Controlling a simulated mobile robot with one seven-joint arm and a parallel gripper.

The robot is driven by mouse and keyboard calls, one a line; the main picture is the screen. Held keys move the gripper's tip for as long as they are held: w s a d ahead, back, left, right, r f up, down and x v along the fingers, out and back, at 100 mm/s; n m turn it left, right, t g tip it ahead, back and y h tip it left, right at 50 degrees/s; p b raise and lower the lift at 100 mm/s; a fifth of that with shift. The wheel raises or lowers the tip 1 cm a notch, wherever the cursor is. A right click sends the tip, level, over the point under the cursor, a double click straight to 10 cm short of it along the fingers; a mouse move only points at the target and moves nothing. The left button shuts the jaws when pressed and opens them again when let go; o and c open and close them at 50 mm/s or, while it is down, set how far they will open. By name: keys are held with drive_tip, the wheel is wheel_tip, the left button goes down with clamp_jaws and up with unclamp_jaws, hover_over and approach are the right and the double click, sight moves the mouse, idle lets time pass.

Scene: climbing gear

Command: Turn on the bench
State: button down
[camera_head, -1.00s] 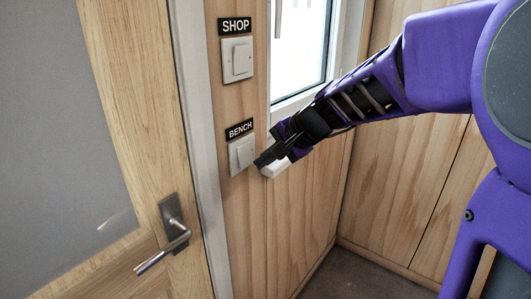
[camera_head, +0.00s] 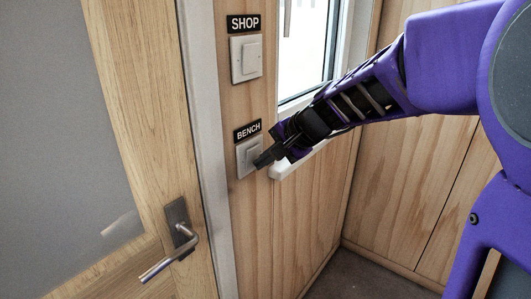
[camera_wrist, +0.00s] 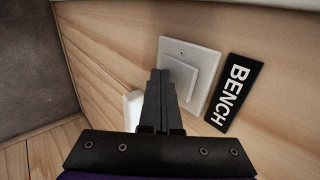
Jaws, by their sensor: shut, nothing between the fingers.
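The BENCH switch (camera_head: 246,157) is a white square plate with a raised rocker on the wooden wall, under a black BENCH label (camera_head: 247,130). In the wrist view the switch (camera_wrist: 205,62) lies just past my fingertips, with its label (camera_wrist: 236,92) to the right. My gripper (camera_head: 259,163) is shut and empty, and its tips are at the right part of the rocker. In the wrist view the gripper (camera_wrist: 160,76) overlaps the rocker's left edge. I cannot tell whether the tips touch it or whether the rocker is pressed.
A SHOP switch (camera_head: 246,59) with its own label (camera_head: 243,23) is above on the same wall strip. A door with a metal handle (camera_head: 179,238) stands to the left. A window (camera_head: 303,50) with a white sill (camera_head: 290,168) is to the right, close to my gripper.

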drive_tip(key=shift+r+p, duration=0.65)
drive_tip(key=shift+r, duration=0.25)
